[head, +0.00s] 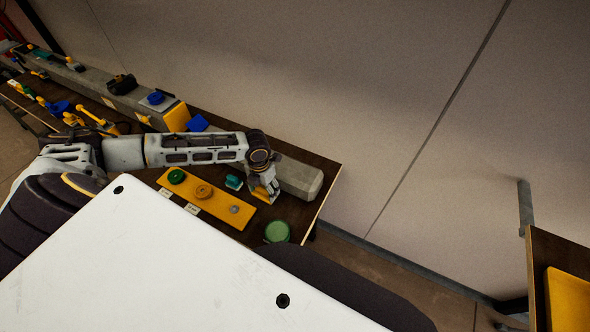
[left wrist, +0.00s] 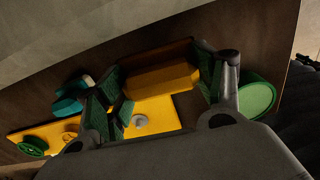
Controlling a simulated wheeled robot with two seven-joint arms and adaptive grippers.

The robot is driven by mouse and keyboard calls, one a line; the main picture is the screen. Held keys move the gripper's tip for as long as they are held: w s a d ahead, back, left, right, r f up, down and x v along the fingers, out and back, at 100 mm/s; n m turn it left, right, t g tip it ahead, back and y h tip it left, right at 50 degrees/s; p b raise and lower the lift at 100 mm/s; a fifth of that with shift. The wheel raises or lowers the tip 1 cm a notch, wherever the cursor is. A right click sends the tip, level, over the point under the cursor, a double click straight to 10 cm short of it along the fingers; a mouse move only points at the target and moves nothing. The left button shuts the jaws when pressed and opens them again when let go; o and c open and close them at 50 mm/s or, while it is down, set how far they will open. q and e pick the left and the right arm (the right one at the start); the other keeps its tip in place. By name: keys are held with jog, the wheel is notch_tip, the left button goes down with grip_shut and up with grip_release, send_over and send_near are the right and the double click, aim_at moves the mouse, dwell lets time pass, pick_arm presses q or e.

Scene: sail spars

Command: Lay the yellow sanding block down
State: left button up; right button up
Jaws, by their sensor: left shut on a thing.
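My left gripper (head: 264,192) is over the right end of the dark bench (head: 245,222), beside the grey spar's end. In the left wrist view its fingers (left wrist: 160,88) are shut on the yellow sanding block (left wrist: 160,82), one dark green pad at each end. The block's far side looks more orange. In the head view the block is mostly hidden by the gripper. The frames do not settle whether it touches the bench. My right gripper is not in view.
A yellow board (head: 215,208) with green, orange and grey round pieces lies left of the gripper. A teal piece (head: 234,182) is close by. A green round tin (head: 277,231) stands near the front edge. The long grey spar (head: 300,177) lines the back.

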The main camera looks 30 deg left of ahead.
pick_arm(q)
jog(key=shift+f+b, duration=0.5)
jog(key=shift+f, duration=1.2)
jog(key=o, duration=1)
jog(key=shift+r, duration=0.1)
jog(key=shift+r, duration=5.95)
jog(key=shift+f, duration=0.1)
